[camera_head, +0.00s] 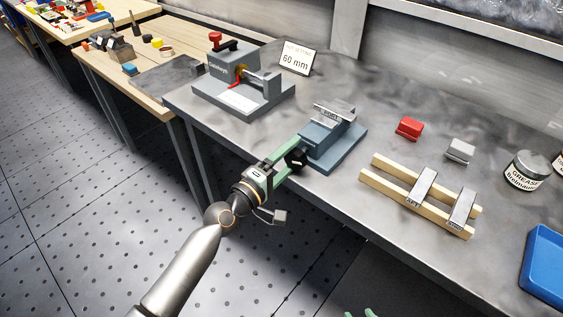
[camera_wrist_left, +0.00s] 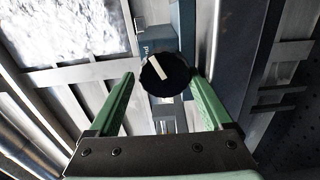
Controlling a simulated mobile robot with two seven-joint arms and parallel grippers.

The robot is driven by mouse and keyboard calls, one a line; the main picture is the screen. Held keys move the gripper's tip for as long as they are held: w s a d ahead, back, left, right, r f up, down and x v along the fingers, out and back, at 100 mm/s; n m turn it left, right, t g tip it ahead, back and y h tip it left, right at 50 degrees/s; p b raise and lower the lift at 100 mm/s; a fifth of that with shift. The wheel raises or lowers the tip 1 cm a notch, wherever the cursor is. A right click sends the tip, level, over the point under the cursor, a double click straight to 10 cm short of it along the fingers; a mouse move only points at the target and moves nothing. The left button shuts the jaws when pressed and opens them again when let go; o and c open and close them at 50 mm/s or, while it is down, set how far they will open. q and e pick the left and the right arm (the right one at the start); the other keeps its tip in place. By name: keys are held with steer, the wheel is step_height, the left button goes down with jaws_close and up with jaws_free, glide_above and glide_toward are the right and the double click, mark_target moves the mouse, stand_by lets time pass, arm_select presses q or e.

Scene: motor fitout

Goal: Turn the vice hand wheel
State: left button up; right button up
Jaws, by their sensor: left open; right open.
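The vice (camera_head: 326,138) is a blue-grey block with a pale top, standing near the table's front edge. Its hand wheel (camera_head: 296,158) is a round black knob on the vice's front left side; in the left wrist view the hand wheel (camera_wrist_left: 166,74) shows a white stripe, tilted from upright. My left gripper (camera_head: 288,156) is open with its green fingers at the wheel. In the left wrist view the wheel appears between the fingertips, close to the right finger; I cannot tell whether they touch. Only the green fingertips of my right gripper (camera_head: 360,313) show at the bottom edge, apart from the vice.
A grey machine with a red knob (camera_head: 240,85) and a 60 mm sign (camera_head: 295,59) stand behind. To the right are a red block (camera_head: 409,128), a grey block (camera_head: 460,151), wooden rails (camera_head: 400,190), a grease tin (camera_head: 525,171) and a blue tray (camera_head: 545,265).

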arm_select(q)
steer(key=shift+s+a+f+g, duration=0.15)
steer(key=shift+s+a+f, duration=0.1)
steer(key=shift+s+f, duration=0.25)
steer(key=shift+s+a+f+g, duration=0.15)
steer(key=shift+s+a+f, duration=0.05)
steer(key=shift+s+f, duration=0.2)
steer(key=shift+s+a+p, duration=0.3)
steer(key=shift+s, duration=0.15)
steer(key=shift+s+a+r, duration=0.25)
steer(key=shift+s+a, duration=0.2)
steer(key=shift+s, duration=0.05)
steer(key=shift+s+a+r, duration=0.25)
steer(key=shift+s+a, duration=0.2)
steer(key=shift+s, duration=0.05)
steer(key=b, duration=0.1)
glide_toward(290, 164)
steer(key=shift+s+a+r, duration=0.65)
steer(key=shift+s+a, duration=0.5)
steer(key=shift+s, duration=0.25)
steer(key=shift+s+a+r+t, duration=0.1)
steer(key=shift+s+t, duration=0.05)
steer(key=shift+t, duration=0.25)
arm_select(e)
steer(key=shift+f, duration=0.25)
arm_select(q)
steer(key=shift+s, duration=0.1)
